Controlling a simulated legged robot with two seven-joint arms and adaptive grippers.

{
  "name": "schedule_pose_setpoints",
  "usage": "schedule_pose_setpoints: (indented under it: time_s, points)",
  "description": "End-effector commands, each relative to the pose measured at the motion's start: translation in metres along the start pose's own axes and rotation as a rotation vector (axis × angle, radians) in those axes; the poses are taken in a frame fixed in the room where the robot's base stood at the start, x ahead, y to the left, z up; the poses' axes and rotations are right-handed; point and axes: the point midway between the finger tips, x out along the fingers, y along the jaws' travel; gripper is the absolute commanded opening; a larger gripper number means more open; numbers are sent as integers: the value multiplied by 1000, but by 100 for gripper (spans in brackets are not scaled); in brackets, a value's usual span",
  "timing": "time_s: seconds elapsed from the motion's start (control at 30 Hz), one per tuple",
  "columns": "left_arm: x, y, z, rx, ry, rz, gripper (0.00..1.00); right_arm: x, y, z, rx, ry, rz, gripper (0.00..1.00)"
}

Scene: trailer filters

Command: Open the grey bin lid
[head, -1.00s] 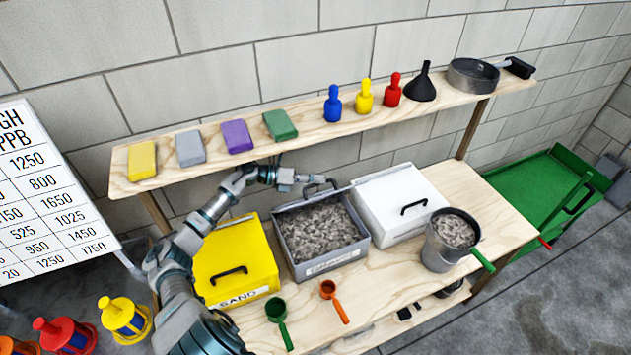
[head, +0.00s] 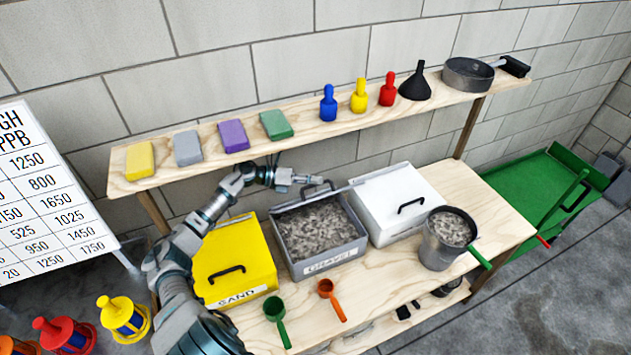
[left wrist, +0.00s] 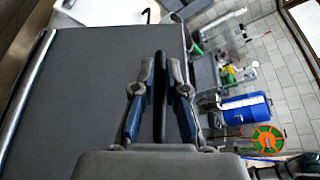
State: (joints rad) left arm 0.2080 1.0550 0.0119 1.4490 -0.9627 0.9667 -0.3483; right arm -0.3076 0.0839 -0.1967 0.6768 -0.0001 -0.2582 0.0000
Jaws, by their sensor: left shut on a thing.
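The grey bin (head: 322,268), labelled GRAVEL, stands on the workbench between the yellow and white bins. Its top is open and grey gravel (head: 318,228) shows inside. Its lid is raised at the bin's back edge and shows nearly edge-on in the head view; its broad grey face (left wrist: 75,100) fills much of the left wrist view. My left gripper (head: 308,180) is at the raised lid, behind the bin. In the left wrist view its fingers (left wrist: 160,95) are shut on the black lid handle (left wrist: 160,110). My right gripper is not in view.
The yellow SAND bin (head: 235,250) and white bin (head: 390,215) flank the grey bin, both closed. A shelf (head: 170,178) with blocks, bottles and a funnel runs above my left arm. Green (head: 275,310) and orange (head: 328,293) scoops and a gravel-filled pot (head: 435,255) stand in front.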

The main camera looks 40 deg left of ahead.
Motion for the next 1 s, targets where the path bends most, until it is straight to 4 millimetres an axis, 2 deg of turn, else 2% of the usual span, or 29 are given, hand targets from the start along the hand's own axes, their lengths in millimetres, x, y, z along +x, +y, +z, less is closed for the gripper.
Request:
schedule_pose_setpoints:
  time_s: [0.03, 0.73, 0.77, 0.8, 1.0]
  points:
    - [0, 9, -5, -7, 7, 17, 0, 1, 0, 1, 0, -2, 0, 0]
    - [0, 10, -6, -8, 8, 17, 0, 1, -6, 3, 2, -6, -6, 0]
    - [0, 10, -6, -8, 8, 17, 14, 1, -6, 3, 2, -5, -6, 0]
    - [0, 9, -6, -8, 8, 17, 23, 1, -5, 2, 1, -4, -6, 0]
    - [0, 7, -4, -5, 6, 16, 23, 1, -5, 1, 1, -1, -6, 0]
